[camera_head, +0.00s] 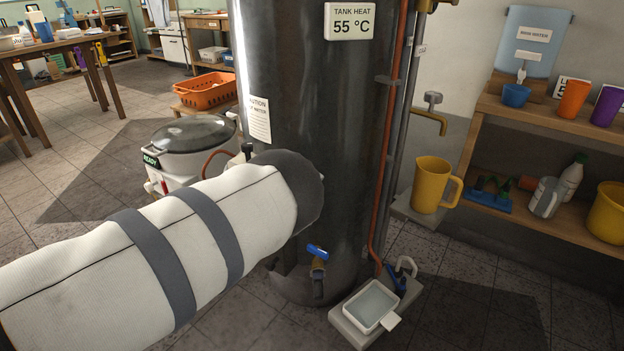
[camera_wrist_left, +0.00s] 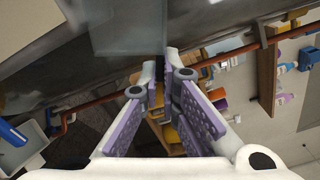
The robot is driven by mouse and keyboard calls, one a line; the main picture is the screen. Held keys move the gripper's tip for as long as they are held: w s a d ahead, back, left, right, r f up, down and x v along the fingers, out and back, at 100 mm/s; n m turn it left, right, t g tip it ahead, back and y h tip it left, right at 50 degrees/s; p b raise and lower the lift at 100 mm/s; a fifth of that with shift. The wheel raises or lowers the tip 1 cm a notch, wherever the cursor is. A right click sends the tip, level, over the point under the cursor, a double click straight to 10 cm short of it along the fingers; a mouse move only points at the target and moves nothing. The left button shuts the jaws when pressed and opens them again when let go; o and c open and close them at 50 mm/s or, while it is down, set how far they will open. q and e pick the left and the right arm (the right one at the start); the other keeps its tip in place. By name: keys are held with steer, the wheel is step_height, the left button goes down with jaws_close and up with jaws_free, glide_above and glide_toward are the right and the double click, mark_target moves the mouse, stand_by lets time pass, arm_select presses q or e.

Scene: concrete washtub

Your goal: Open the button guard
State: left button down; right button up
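No part can be surely told as the button guard. A white-rimmed box with a clear, greyish top and a small front tab (camera_head: 371,305) sits on a low ledge beside the tank, at the lower middle of the head view. My left arm covers part of the tank, and its gripper is hidden there. In the left wrist view my left gripper (camera_wrist_left: 160,61) has its fingertips close together, beside a grey, see-through-looking panel (camera_wrist_left: 128,25). Whether the fingers touch or hold that panel is unclear. My right gripper is in neither view.
The dark tank (camera_head: 320,110) stands in the middle, with a copper pipe (camera_head: 388,150) along its right side. A blue-handled tap (camera_head: 318,256) juts out low in front. A yellow jug (camera_head: 432,186) and a wooden shelf (camera_head: 530,118) stand right. Floor at the left is open.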

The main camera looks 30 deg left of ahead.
arm_select(q)
steer(key=shift+f+m, duration=0.3)
steer(key=shift+f, duration=0.05)
steer(key=c, duration=1.8)
jaws_free()
steer(key=shift+s, duration=0.1)
steer(key=s, duration=1.2)
steer(key=shift+a, duration=0.2)
